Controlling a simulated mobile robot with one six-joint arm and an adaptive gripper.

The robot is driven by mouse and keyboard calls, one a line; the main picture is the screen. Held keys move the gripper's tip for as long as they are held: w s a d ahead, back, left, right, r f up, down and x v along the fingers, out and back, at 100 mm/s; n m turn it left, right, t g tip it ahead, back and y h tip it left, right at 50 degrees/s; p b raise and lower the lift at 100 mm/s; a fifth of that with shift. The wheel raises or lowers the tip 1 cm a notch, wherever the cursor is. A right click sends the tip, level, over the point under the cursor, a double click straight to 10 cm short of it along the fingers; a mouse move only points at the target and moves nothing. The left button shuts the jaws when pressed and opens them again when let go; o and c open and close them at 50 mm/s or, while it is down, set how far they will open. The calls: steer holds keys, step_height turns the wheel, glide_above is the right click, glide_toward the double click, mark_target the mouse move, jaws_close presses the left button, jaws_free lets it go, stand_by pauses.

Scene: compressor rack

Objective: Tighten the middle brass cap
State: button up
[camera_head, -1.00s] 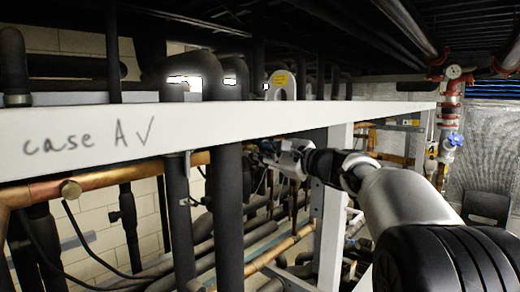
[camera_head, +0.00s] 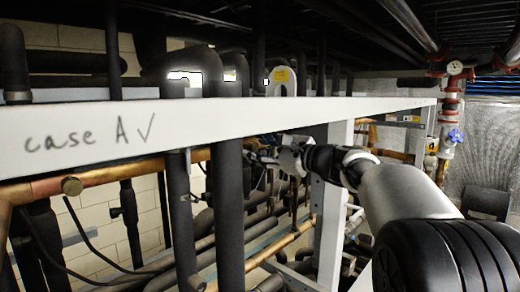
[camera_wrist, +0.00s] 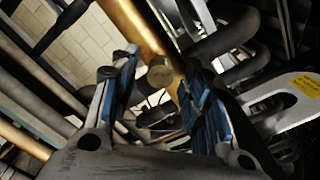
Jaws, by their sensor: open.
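A round brass cap (camera_wrist: 160,75) on a copper pipe (camera_wrist: 135,22) shows in the wrist view, in the gap between my fingertips. My gripper (camera_wrist: 157,80) is open, with blue-padded fingers on either side of the cap in the picture. I cannot tell whether either finger touches it. Another brass cap (camera_head: 71,187) sits on the copper pipe (camera_head: 105,174) at the left of the head view, well away from my gripper. I cannot tell which cap is the middle one.
A white beam (camera_head: 220,118) marked "case A" crosses above the pipe. Thick black vertical pipes (camera_head: 229,215) stand left of my gripper, and a white post (camera_head: 332,220) stands close to my arm. A bracket with a yellow label (camera_wrist: 285,92) lies right in the wrist view.

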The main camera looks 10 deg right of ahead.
steer(key=v, duration=1.2)
